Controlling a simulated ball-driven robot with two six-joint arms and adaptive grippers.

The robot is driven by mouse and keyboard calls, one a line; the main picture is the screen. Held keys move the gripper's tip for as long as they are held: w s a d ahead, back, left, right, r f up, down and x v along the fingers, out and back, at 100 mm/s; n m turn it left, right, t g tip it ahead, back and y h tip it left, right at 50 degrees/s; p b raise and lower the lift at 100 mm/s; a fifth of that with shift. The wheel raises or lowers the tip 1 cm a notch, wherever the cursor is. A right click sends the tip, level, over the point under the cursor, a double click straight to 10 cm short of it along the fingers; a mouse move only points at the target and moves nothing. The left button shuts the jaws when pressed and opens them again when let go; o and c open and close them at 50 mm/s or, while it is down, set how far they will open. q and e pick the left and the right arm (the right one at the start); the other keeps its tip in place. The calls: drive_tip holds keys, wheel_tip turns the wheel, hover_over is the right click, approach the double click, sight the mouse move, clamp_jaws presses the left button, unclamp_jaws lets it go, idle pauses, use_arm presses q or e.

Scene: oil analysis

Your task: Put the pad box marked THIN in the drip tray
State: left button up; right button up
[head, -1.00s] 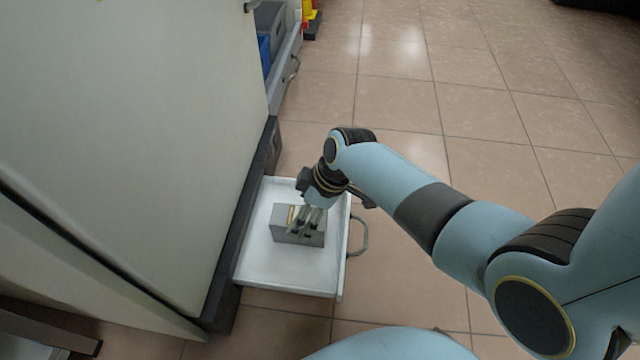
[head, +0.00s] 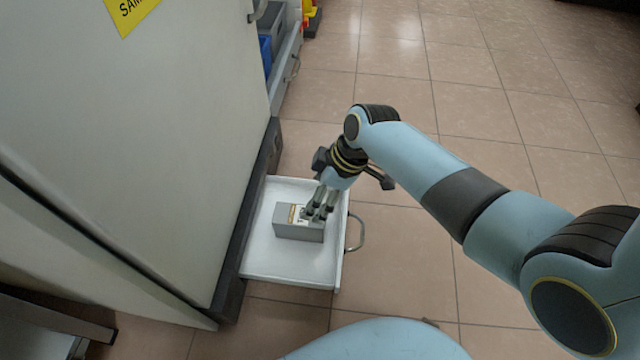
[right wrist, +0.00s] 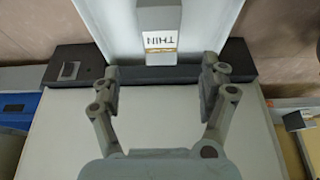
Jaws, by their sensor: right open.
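The grey pad box (head: 289,231) stands on the floor of the white drip tray (head: 290,270), which sticks out low from the cabinet. In the right wrist view, the box (right wrist: 158,20) shows its white label reading THIN, and part of the tray (right wrist: 115,25) is around it. My right gripper (head: 320,208) is over the right end of the box in the head view. In the right wrist view its fingers (right wrist: 161,70) are spread with nothing between them, and the box lies beyond the fingertips. My left gripper is not in view.
The large pale cabinet (head: 150,150) with a yellow sign (head: 131,12) rises left of the tray. The tray has a metal handle (head: 359,234) on its right side. The tiled floor (head: 480,90) to the right is clear. A blue bin (head: 265,52) sits farther back.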

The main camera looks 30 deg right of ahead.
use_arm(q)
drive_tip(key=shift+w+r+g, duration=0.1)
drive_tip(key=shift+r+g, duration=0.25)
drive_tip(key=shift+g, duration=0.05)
use_arm(e)
drive_tip(key=shift+s+d+r, duration=0.15)
drive_tip(key=shift+r, duration=0.3)
drive_tip(key=shift+s, duration=0.1)
drive_tip(key=s+d+m+t+h, duration=0.1)
drive_tip(key=s+d+m+h, duration=0.2)
drive_tip(key=s, duration=0.5)
drive_tip(key=s+d+r+m+t, duration=0.2)
drive_tip(key=s+r+m, duration=0.1)
drive_tip(key=s+r, duration=0.2)
drive_tip(key=s+d+r+m+t, duration=0.2)
drive_tip(key=s+r+m, duration=0.2)
drive_tip(key=r, duration=0.6)
drive_tip(key=shift+s+d+t+h, duration=0.3)
drive_tip(key=shift+s+t, duration=0.1)
drive_tip(key=shift+s, duration=0.85)
